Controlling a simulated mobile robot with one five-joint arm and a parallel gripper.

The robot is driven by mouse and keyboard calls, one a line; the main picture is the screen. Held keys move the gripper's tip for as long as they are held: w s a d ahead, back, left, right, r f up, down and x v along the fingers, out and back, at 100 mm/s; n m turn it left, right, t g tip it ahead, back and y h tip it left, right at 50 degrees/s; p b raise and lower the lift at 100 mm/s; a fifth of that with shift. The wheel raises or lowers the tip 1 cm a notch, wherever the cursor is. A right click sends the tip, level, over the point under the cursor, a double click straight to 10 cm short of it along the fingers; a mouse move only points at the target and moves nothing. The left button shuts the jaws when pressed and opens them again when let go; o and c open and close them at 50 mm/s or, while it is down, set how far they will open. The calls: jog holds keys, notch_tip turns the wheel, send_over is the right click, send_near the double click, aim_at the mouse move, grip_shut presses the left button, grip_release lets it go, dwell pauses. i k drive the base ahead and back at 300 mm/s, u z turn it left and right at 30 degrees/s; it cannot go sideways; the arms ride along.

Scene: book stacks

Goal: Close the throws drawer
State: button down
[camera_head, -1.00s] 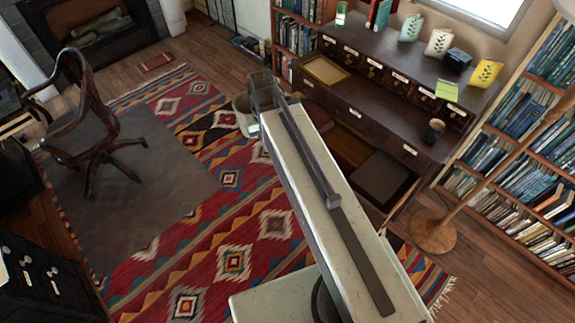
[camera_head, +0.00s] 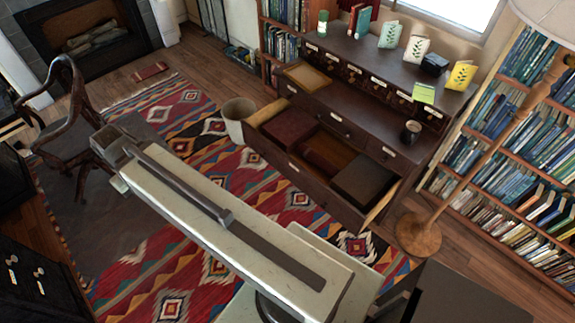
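A long low drawer (camera_head: 310,187) of the dark wooden desk stands pulled out over the rug. It looks like the throws drawer, though I cannot read a label on it. Inside lie a dark red folded bundle (camera_head: 290,127), a reddish-brown one (camera_head: 326,150) and a dark brown one (camera_head: 363,182). My gripper (camera_head: 106,141) is at the far end of my pale arm, over the rug's left side, well left of the drawer and apart from it. Its fingers are not clear, so I cannot tell if it is open or shut.
A pale waste bin (camera_head: 233,128) stands beside the drawer's left end. A wooden chair (camera_head: 68,120) is at the left. A floor lamp base (camera_head: 419,236) stands right of the desk, before a bookshelf (camera_head: 500,150). Cards and a dark mug (camera_head: 411,131) stand on the desk. The patterned rug is mostly clear.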

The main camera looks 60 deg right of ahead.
aim_at(363, 187)
jog(key=i, duration=1)
